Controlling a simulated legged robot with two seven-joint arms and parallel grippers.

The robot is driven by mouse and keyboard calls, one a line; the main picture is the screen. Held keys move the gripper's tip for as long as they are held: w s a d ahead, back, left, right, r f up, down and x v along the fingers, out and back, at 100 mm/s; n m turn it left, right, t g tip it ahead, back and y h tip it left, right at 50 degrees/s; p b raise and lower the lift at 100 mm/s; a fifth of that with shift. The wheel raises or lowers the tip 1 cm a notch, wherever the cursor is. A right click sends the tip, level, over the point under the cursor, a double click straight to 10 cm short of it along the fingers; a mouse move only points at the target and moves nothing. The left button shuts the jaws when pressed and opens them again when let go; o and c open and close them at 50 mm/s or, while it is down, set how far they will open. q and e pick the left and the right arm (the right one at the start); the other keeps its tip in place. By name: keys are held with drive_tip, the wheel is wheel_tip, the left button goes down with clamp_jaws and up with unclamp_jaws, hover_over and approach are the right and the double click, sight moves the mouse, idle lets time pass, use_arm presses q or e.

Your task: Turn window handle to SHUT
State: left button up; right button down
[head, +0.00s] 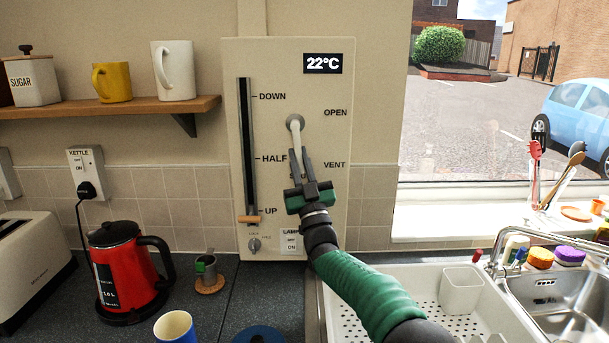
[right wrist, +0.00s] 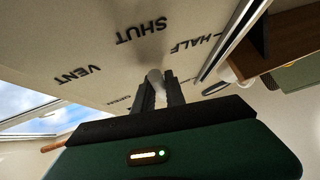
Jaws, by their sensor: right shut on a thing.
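The window handle (head: 296,136) is a pale lever on the beige wall panel (head: 235,60). It hangs from a round pivot and points almost straight down. OPEN (head: 335,113) and VENT (head: 334,164) are printed to its right. My left gripper is not in view.
Left of the handle is a slider (head: 248,219) set at UP. A lamp switch (head: 290,241) and a small knob (head: 254,244) sit low on the panel. A red kettle (head: 127,270) and blue cup (head: 175,327) stand on the counter, with a sink (head: 560,305) at right.

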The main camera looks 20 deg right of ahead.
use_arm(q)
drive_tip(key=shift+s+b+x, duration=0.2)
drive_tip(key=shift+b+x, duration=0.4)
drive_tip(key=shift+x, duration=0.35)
use_arm(e)
drive_tip(key=m+h, duration=0.1)
drive_tip(key=a+m+h, duration=0.1)
drive_tip(key=m+h, duration=0.1)
drive_tip(key=shift+w+f, duration=0.1)
drive_tip(key=shift+w, duration=0.05)
drive_tip(key=shift+m, duration=0.3)
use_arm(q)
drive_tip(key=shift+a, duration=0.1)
use_arm(e)
drive_tip(key=c, duration=1.4)
unclamp_jaws()
